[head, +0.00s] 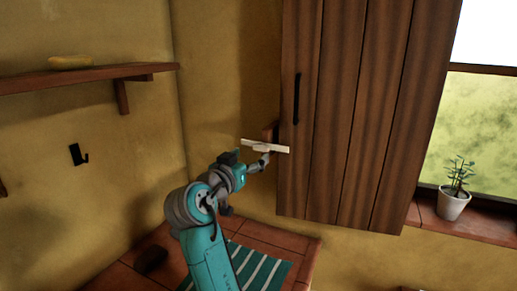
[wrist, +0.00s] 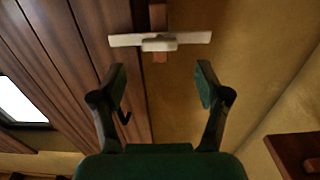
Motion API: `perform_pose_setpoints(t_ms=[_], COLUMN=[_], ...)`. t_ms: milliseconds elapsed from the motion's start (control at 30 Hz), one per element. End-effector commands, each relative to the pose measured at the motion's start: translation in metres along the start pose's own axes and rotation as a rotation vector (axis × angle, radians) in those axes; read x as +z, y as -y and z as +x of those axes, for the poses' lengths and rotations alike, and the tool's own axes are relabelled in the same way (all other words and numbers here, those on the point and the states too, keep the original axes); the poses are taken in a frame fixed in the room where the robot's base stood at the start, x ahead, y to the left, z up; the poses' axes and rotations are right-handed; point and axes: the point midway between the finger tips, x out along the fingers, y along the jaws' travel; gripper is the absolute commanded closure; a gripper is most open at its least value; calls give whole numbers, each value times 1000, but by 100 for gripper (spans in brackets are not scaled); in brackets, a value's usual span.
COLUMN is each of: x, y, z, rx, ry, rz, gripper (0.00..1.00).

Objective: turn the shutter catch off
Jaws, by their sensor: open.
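The shutter catch (head: 280,149) is a pale flat bar at the edge of the brown plank shutter (head: 345,120). It lies nearly level across that edge, on a wooden block. In the wrist view the catch (wrist: 186,38) spans from the shutter planks (wrist: 75,60) to the wall, with a raised pale piece at its middle. My gripper (wrist: 162,80) is open and empty; its two fingers are apart, pointing at the catch with a gap between. In the head view my gripper (head: 258,162) is just below and left of the catch, and its fingers are partly unclear.
A dark vertical handle (head: 297,98) is on the shutter. A potted plant (head: 454,203) stands on the window sill at right. A wooden shelf (head: 100,76) holding a yellow object and a black hook (head: 78,154) are on the left wall. A tiled counter with a striped cloth (head: 262,270) is below.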

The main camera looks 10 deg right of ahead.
Motion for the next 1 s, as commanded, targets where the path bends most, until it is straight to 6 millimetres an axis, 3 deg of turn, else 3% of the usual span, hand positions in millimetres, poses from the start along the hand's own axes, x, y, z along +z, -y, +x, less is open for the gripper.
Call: perform_pose_setpoints(t_ms=[100, 300, 500, 767, 833, 1000], x=[0, 0, 1, 0, 0, 0], y=[-1, -1, 0, 0, 0, 0], z=[23, 50, 62, 64, 63, 63], rx=[3, 2, 0, 0, 0, 0], ry=[0, 0, 1, 0, 0, 0], rz=[-1, -2, -1, 0, 0, -1], gripper=[25, 25, 25, 25, 35, 78])
